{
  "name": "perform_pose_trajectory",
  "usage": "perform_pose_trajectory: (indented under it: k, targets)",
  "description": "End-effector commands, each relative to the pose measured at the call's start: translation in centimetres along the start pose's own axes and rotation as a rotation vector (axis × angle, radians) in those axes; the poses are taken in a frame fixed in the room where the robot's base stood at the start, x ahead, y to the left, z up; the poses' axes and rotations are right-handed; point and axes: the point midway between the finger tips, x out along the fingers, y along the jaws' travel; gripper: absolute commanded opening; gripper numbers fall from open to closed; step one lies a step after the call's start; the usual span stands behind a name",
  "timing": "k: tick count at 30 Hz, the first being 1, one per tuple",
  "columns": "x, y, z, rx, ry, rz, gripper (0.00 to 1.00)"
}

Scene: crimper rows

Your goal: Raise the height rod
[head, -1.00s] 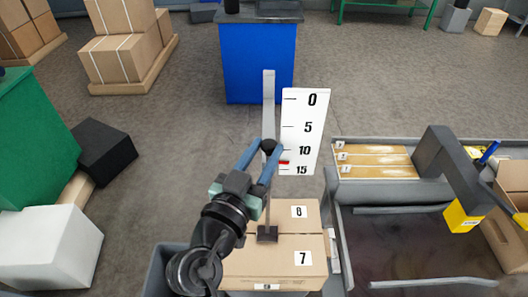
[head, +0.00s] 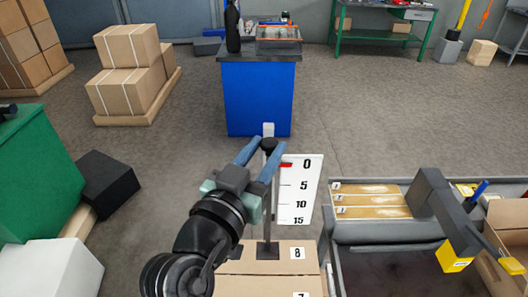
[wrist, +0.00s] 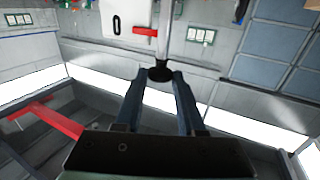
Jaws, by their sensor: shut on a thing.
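The height rod (head: 268,205) hangs upright over the cartons, with a dark round knob (head: 269,145) at its top and a dark block (head: 267,251) at its foot. My gripper (head: 267,151) is shut on the knob, one blue finger on each side; the wrist view also shows the knob (wrist: 160,71) between the fingertips. A white scale (head: 300,193) marked 0, 5, 10, 15 stands right of the rod. The red pointer (head: 286,165) is level with about 0, and it also shows beside the 0 in the wrist view (wrist: 145,31). I cannot tell whether the foot touches the carton.
Numbered cartons (head: 262,284) lie below the rod. A grey post top (head: 268,129) shows behind the knob. To the right are a grey machine frame (head: 390,231) and a dark arm with a yellow end (head: 455,256). A blue cabinet (head: 257,98) stands beyond.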

Motion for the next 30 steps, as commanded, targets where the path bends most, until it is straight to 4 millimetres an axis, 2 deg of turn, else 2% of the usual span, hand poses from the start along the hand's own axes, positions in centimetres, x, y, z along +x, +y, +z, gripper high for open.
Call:
perform_pose_trajectory:
  k: [1,5,6,10,22,26,30]
  targets:
    - [0.0,0.0,-0.8,0.005,0.018,-0.002,0.0]
    - [0.0,0.0,-0.9,0.006,0.021,-0.003,0.0]
    - [0.0,0.0,-0.9,0.007,0.021,-0.003,0.42]
    - [0.0,0.0,-0.8,0.006,0.018,-0.003,0.66]
    - [-0.6,-0.1,-0.3,0.004,0.01,-0.004,0.67]
    - [-2.5,-0.1,-0.1,0.005,0.011,-0.004,0.67]
    - [-5.6,-0.1,0.1,0.006,0.012,-0.007,0.67]
